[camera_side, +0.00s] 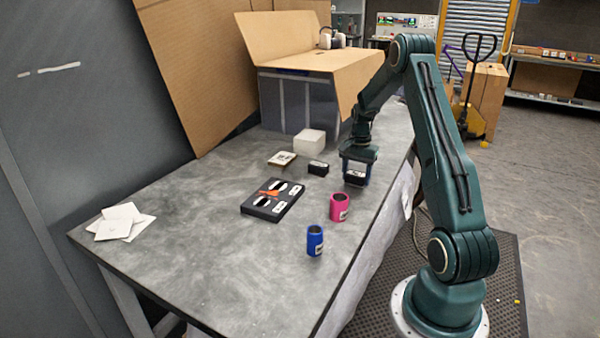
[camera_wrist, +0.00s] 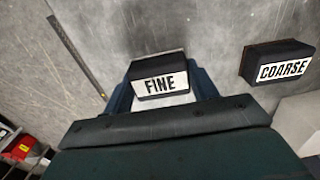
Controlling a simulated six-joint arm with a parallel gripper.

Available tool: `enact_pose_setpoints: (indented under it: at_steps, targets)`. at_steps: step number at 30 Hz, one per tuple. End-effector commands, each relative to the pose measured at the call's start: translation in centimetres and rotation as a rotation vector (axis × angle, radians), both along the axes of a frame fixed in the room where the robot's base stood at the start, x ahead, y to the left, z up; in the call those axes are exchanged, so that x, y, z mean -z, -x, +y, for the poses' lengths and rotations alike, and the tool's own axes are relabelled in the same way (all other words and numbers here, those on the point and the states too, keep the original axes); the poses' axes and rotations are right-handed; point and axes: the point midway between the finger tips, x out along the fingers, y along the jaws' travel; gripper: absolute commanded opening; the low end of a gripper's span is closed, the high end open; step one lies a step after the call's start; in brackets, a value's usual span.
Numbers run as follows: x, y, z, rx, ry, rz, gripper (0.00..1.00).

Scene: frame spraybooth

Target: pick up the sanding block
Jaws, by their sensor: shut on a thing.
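My gripper (camera_side: 355,178) is shut on a dark sanding block with a white label reading FINE (camera_wrist: 160,84). The wrist view shows the block between my two blue fingers (camera_wrist: 162,88). In the side view the held block (camera_side: 355,177) is at or just above the grey table; I cannot tell whether it touches. A second dark sanding block, labelled COARSE (camera_wrist: 279,66), lies apart to the right in the wrist view. In the side view this small dark block (camera_side: 318,168) is left of my gripper.
A pink can (camera_side: 339,208) and blue can (camera_side: 315,242) stand in front of my gripper on the table (camera_side: 190,250). A black tray (camera_side: 262,212) lies left of them. A white block (camera_side: 309,141), a flat pale box (camera_side: 282,159) and a large carton (camera_side: 325,60) are behind.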

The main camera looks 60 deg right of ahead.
Motion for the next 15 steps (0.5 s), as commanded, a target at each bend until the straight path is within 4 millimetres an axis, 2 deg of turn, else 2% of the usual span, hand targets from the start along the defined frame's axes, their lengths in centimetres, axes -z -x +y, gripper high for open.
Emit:
enact_pose_setpoints:
  at_steps: [8, 15]
  targets:
    - [-4.1, -0.1, -0.1, 0.000, 0.005, -0.003, 0.34]
    - [-9.2, -0.1, -0.1, 0.000, 0.005, -0.003, 0.34]
